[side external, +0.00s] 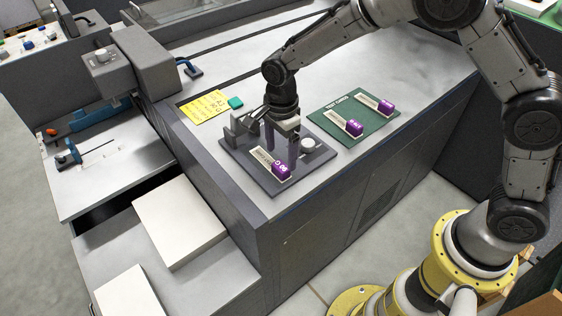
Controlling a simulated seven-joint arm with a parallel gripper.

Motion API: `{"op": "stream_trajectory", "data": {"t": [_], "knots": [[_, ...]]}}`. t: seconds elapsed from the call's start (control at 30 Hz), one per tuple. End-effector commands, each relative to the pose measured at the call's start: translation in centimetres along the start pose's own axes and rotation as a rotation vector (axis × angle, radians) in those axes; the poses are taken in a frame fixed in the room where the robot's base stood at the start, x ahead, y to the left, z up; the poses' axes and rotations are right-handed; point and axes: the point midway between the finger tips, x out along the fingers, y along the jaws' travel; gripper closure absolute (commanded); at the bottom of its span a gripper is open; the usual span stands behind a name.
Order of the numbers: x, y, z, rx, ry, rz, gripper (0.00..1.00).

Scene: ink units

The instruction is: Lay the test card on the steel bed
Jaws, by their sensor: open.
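The green mat (330,130), printed with a heading that seems to read "test cards", holds two pale strips with purple blocks: a nearer one (354,128) and a farther one (386,106). A similar pale strip with a purple block (281,170) lies on a dark grey plate (245,175) on the counter. My gripper (281,150) points down over this plate, fingers apart, just behind that strip; I cannot tell whether they touch anything. A bare pale metal surface (110,190) with a blue clamp lies at the left, lower than the counter; it may be the steel bed.
A grey fixture (238,130) and a round knob (308,145) stand on the plate beside my gripper. A yellow note (205,107) and a teal block (236,102) lie behind. A grey machine head (145,60) rises at the left. White stacks (180,220) sit below.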

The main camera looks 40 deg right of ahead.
Motion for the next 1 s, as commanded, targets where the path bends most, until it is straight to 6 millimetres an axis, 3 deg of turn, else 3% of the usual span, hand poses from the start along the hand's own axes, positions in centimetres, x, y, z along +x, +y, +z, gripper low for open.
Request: {"op": "stream_trajectory", "data": {"t": [0.1,0.3,0.73,0.87,1.0], "knots": [[-2.6,-0.1,0.0,0.000,-0.001,-0.004,0.15],[-5.7,-0.1,0.0,0.000,-0.001,-0.002,0.15],[-7.6,0.2,-0.4,-0.021,-0.003,-0.009,0.15],[-10.7,1.7,-2.3,-0.146,-0.012,-0.054,0.15],[-15.4,5.5,-5.7,-0.397,-0.006,-0.141,0.15]]}}
